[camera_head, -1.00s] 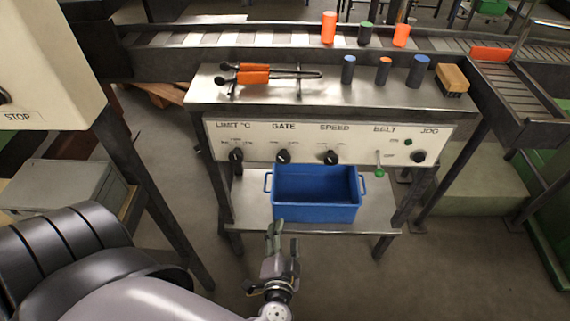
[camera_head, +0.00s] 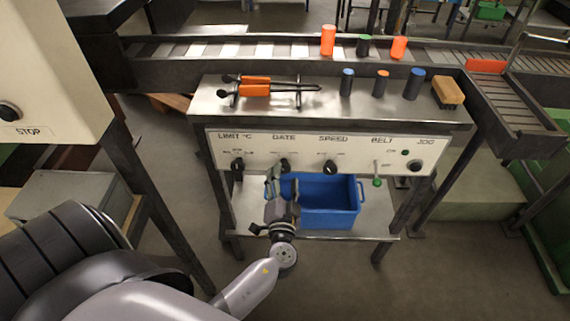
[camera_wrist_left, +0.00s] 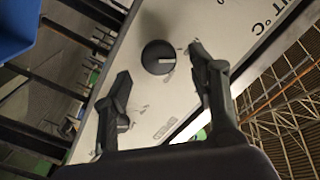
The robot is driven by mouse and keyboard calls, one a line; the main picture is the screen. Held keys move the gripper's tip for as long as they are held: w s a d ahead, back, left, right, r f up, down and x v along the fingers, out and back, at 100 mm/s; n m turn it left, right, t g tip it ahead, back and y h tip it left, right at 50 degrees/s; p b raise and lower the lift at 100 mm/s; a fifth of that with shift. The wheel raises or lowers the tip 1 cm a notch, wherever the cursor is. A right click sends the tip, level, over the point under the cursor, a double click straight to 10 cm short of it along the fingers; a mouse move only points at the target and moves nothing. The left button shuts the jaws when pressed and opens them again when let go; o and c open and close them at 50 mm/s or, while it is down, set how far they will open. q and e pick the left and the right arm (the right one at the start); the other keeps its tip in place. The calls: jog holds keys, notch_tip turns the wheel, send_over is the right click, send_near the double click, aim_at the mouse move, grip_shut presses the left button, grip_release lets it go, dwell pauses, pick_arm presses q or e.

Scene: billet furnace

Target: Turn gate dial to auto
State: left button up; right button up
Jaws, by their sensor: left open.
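The GATE dial (camera_head: 284,165), a round black knob, sits on the pale control panel (camera_head: 360,150). My left gripper (camera_head: 272,178) is just in front of it and partly covers its lower part. In the left wrist view the knob (camera_wrist_left: 158,57) shows between the spread fingers of my open left gripper (camera_wrist_left: 160,62), with a gap on both sides. Its white pointer line aims to the picture's right, toward the right-hand finger. The small position labels around it are too blurred to read. My right gripper is not in view.
The LIMIT dial (camera_head: 237,164) and SPEED dial (camera_head: 330,167) flank the GATE dial. A green-tipped BELT lever (camera_head: 377,182) is further right. A blue crate (camera_head: 340,218) stands on the shelf below, close to my left gripper. Orange-handled tongs (camera_head: 256,89) lie on top.

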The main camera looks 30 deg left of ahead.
aim_at(285, 169)
pick_arm(q)
jog(key=shift+p+x, duration=0.3)
jog(key=shift+x, duration=1.75)
jog(key=shift+c, duration=0.3)
jog(key=c, duration=1.1)
